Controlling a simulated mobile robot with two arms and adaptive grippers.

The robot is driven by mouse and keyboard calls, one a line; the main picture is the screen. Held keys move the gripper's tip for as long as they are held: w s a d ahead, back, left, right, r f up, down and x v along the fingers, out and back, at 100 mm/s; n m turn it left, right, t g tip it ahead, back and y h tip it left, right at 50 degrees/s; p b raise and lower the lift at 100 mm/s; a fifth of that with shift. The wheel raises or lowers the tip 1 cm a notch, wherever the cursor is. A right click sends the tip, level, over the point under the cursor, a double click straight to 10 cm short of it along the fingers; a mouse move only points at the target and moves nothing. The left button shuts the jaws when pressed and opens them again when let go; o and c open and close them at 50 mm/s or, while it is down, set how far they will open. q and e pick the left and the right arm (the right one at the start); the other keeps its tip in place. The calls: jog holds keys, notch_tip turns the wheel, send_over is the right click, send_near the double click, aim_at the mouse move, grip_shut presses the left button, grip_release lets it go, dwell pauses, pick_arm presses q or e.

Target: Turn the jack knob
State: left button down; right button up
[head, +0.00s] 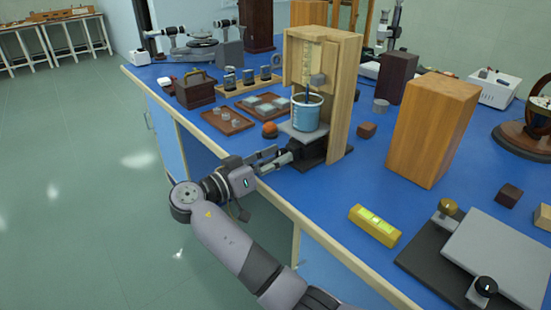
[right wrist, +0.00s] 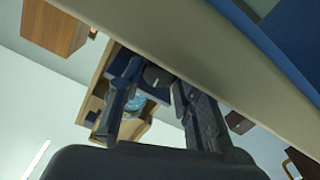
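A lab jack (head: 318,152) with a dark base stands at the bench's front edge, inside a wooden frame (head: 345,95). A glass beaker of blue liquid (head: 306,113) stands on its light top plate. My right gripper (head: 284,156) reaches in from the front edge, close to the jack's front left side. In the right wrist view its two fingers (right wrist: 155,84) are apart, and a dark round knob (right wrist: 152,75) shows between and beyond them. I cannot tell whether the fingers touch the knob. In the head view the gripper hides the knob. My left gripper is not in view.
An orange ball (head: 270,130) and a tray of small pieces (head: 227,121) lie left of the jack. A large wooden block (head: 432,128) stands at right. A yellow level (head: 375,226) lies near the front edge. Bare blue bench lies between the jack and the level.

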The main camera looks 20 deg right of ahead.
jog(key=o, duration=0.4)
notch_tip(320, 180, up, 10)
dwell(0.6)
